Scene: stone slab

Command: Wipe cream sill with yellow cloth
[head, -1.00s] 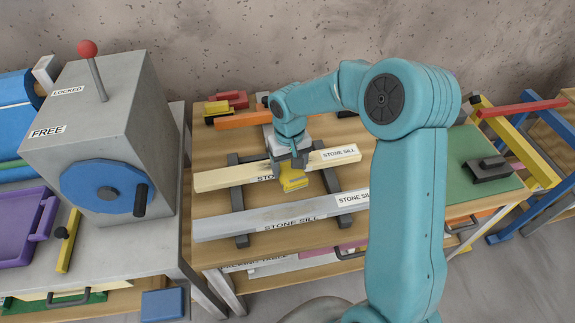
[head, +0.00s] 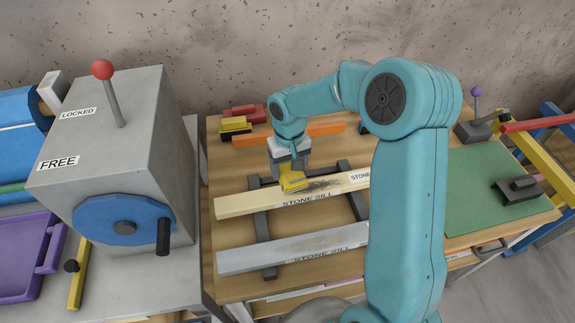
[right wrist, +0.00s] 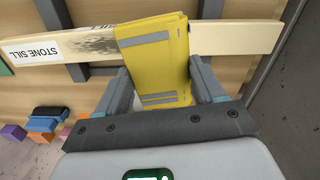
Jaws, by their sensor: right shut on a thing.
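The cream sill (head: 236,206) lies across dark supports on the wooden table, labelled STONE SILL. A dark smudge shows on its top, to the right of the cloth in the head view. My right gripper (head: 290,170) is shut on the yellow cloth (head: 292,184), which is over the left-middle part of the sill. In the right wrist view the folded cloth (right wrist: 155,50) with grey stripes sits between the fingers and overlaps the sill (right wrist: 225,36); the smudge is beside it. Whether it presses on the sill I cannot tell. My left gripper is not in view.
A grey sill (head: 240,262) lies parallel in front of the cream one. Behind are an orange bar (head: 325,129) and yellow and red blocks. A grey machine with a blue wheel (head: 125,221) stands left. A green mat (head: 480,185) lies right.

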